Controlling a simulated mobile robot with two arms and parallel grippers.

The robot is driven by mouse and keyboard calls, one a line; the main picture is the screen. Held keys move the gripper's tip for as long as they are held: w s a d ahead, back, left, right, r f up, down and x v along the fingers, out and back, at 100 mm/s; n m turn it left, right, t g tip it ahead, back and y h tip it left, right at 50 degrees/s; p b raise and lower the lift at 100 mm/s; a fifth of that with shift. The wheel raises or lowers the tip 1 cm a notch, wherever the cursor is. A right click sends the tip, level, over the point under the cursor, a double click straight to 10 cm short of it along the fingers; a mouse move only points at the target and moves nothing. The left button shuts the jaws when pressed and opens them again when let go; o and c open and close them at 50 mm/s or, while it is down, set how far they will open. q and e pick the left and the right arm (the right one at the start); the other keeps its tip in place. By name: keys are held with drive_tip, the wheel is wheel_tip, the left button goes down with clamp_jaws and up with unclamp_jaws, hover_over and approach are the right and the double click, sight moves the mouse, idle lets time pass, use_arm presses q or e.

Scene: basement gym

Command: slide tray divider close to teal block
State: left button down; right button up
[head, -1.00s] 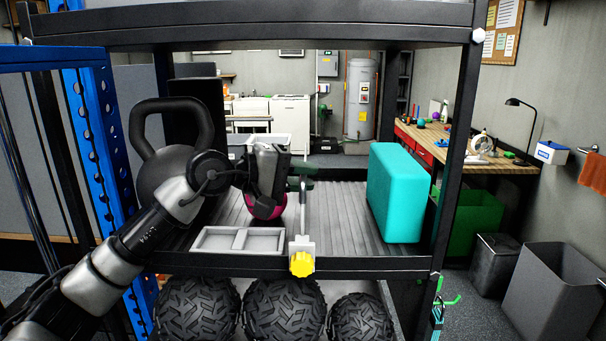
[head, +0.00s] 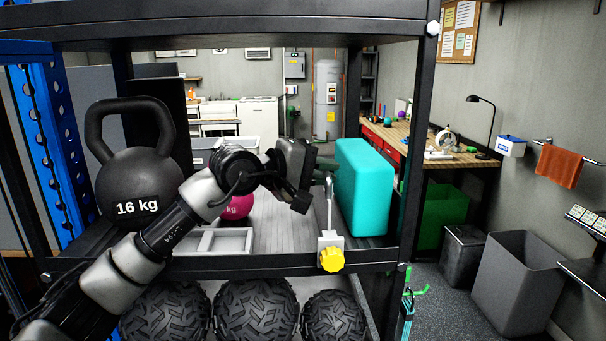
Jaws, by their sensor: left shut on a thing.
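The teal block (head: 363,187) stands upright near the right end of the rack shelf. The tray divider (head: 330,206) is a thin upright piece seen nearly edge-on. Its white bracket and yellow knob (head: 331,259) sit at the shelf's front rail. The divider stands just left of the block, with a narrow gap at the front; whether they touch farther back is hidden. My left gripper (head: 325,166) is shut on the divider's upper part, with its dark body hiding part of the shelf. My right gripper is not in view.
A black 16 kg kettlebell (head: 140,170) and a pink one (head: 238,206) stand left on the shelf, with my arm crossing in front. A shallow pale tray (head: 212,240) lies near the front rail. Uprights (head: 414,140) and an upper shelf (head: 230,24) frame the space.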

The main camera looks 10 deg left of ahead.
use_arm(q)
drive_tip(key=shift+a+f, duration=0.1)
drive_tip(key=c, duration=1.5)
unclamp_jaws()
drive_tip(key=shift+s, duration=0.1)
drive_tip(key=b+v, duration=0.4)
drive_tip(key=v, duration=0.6)
drive_tip(key=shift+s+a, duration=0.25)
drive_tip(key=shift+o, duration=0.2)
